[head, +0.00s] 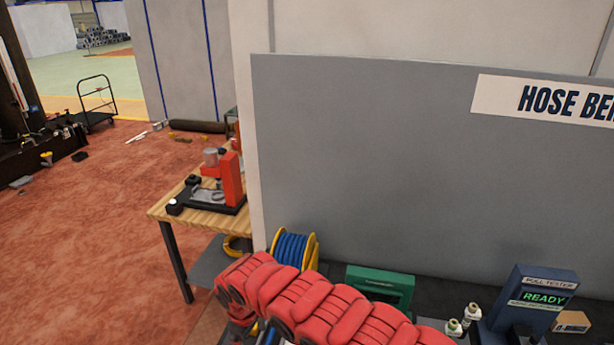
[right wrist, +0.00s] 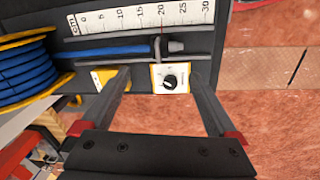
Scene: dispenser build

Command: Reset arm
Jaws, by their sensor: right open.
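My right gripper (right wrist: 161,82) shows in the right wrist view, its two dark fingers spread apart with nothing between them. Past the fingertips is a small white dial box with a black knob (right wrist: 169,81). A blue hose (right wrist: 115,50) lies along a dark channel below a white cm ruler (right wrist: 140,18), and its end is by a grey fitting near the 20 mark. In the head view a red padded arm of mine crosses the bottom middle, and no gripper shows there. My left gripper is in neither view.
A blue hose reel with yellow rims (head: 294,249) stands beside a green case (head: 380,284). A pull tester (head: 541,297) reading READY is at the right, with small bottles (head: 471,313) beside it. A wooden table (head: 172,207) with a red device (head: 231,180) stands left.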

